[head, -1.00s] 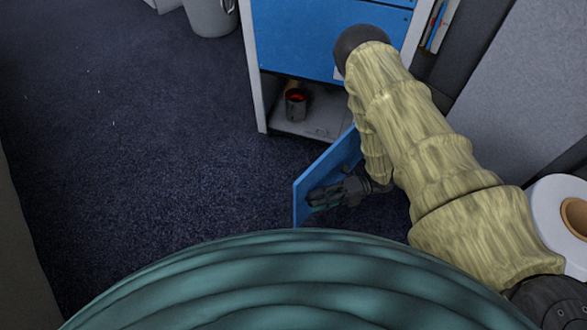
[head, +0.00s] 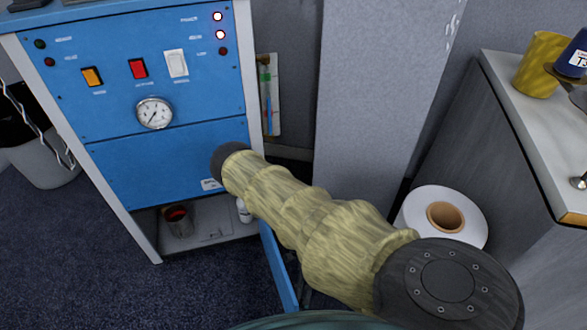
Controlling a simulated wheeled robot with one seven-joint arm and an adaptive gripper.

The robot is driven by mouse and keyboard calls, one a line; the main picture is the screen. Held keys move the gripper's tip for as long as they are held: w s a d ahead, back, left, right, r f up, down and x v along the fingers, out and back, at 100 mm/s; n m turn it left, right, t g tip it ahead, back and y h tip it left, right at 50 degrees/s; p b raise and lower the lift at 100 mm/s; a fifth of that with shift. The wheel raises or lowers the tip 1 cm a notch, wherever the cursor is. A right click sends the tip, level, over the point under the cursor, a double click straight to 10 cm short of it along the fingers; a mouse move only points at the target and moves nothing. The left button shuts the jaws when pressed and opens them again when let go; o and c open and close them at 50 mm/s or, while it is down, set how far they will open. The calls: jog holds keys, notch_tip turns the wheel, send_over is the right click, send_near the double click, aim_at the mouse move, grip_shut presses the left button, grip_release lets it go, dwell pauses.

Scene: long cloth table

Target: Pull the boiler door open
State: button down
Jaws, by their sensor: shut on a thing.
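The boiler is a blue-fronted cabinet (head: 165,160) with a white frame, at the left of the head view. Its small blue lower door (head: 279,268) stands swung out from the cabinet's lower right side, seen nearly edge-on below my arm. The low compartment (head: 210,232) behind it is open to view. Inside stand a dark cup with red in it (head: 178,221) and a small white item (head: 244,211), partly covered by my arm. My arm crosses the view from the cabinet to the lower right. My gripper is hidden below the arm and the picture's lower edge.
A large white roll (head: 415,215) stands right of my arm. Beyond it is a grey counter (head: 515,110) with a yellow cup (head: 543,66). A grey pillar (head: 380,90) rises behind. A bin (head: 42,162) stands left of the cabinet; carpet (head: 60,260) in front is free.

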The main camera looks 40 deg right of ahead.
dwell(0.3)
jog(key=c, duration=1.2)
grip_release()
jog(key=shift+d, duration=0.1)
jog(key=v, duration=1.2)
